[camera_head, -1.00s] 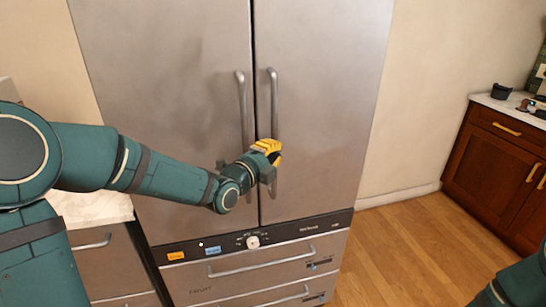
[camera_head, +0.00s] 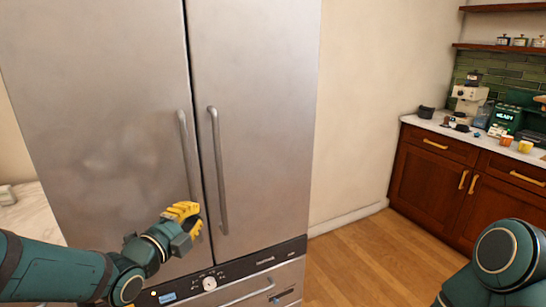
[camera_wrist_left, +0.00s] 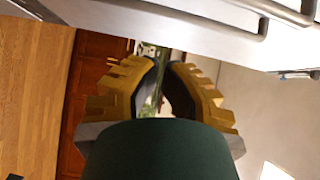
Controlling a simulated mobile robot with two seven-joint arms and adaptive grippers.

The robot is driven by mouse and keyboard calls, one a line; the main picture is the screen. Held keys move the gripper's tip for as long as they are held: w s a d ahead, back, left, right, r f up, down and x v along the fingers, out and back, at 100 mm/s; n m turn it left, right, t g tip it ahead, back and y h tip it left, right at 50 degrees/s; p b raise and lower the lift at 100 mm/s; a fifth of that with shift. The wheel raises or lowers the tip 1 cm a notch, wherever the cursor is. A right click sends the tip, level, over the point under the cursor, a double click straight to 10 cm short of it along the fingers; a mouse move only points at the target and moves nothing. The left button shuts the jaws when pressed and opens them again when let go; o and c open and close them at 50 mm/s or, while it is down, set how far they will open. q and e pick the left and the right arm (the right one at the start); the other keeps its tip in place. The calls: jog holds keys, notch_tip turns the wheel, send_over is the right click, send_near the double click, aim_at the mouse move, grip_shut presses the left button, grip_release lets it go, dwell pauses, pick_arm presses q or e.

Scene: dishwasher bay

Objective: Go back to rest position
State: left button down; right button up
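My left gripper (camera_head: 188,219) is in front of the lower part of the steel fridge, close to the lower end of the left door handle (camera_head: 186,150). I cannot tell whether it touches the fridge. In the left wrist view, its two yellow fingers (camera_wrist_left: 164,68) have a narrow gap between their tips, with nothing held. Both fridge doors look shut. My right arm (camera_head: 498,262) shows at the bottom right; its gripper is out of view.
The right fridge door handle (camera_head: 218,170) stands out close by. A wooden cabinet (camera_head: 420,185) with a white counter stands at the right, carrying a coffee machine (camera_head: 468,100) and cups. Bare wooden floor (camera_head: 350,255) lies between fridge and cabinet.

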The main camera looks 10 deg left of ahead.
pick_arm(q)
jog(key=s+d+f+n+g, duration=0.1)
jog(key=d+f+n+g, duration=0.25)
jog(key=f, duration=0.45)
jog(key=s+d+f+n+g, duration=0.1)
jog(key=d+f+n+g, duration=0.1)
jog(key=f+n, duration=0.45)
jog(key=s+d+f+n+g, duration=0.1)
jog(key=d+f+n+g, duration=0.15)
jog(key=f, duration=0.75)
jog(key=s+d+f+n+g, duration=0.3)
jog(key=s+f+n, duration=0.2)
jog(key=s+f, duration=0.2)
jog(key=s+d+f+n+g+y, duration=0.1)
jog(key=s+d+f+n+g, duration=0.2)
jog(key=s+f, duration=0.4)
jog(key=shift+s+f+n+g, duration=0.35)
jog(key=shift+f+n+g, duration=0.4)
jog(key=shift+n, duration=0.1)
